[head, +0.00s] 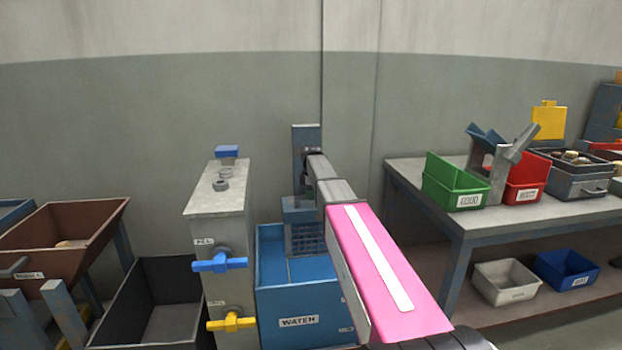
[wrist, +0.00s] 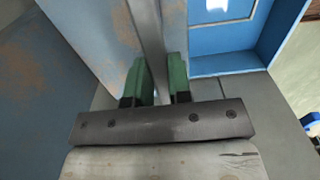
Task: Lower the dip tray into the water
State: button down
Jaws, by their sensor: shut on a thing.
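The blue tank labelled WATER (head: 275,318) stands on the floor in the middle of the head view. A blue mesh tray (head: 305,240) shows at the tank's open top, against its back, below a grey-blue upright (head: 306,135). I cannot tell whether the tray touches water. My gripper is at the upright, mostly hidden by my arm in the head view. In the wrist view its green fingers (wrist: 162,78) are shut on a narrow grey bar (wrist: 148,25), which looks like the tray's handle. The tank's blue edge (wrist: 225,62) shows at the upper right there.
A grey cabinet (head: 215,225) with blue and yellow valve handles stands left of the tank. A black bin (head: 130,285) and a brown bin (head: 85,225) are further left. A workbench (head: 405,175) with green and red bins stands on the right.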

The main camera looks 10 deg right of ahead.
aim_at(311, 206)
notch_tip(311, 206, down, 8)
jog(key=shift+r, duration=0.1)
dwell(0.4)
jog(key=c, duration=1)
grip_release()
jog(key=shift+c, duration=0.2)
notch_tip(311, 206, up, 11)
jog(key=shift+f, duration=0.2)
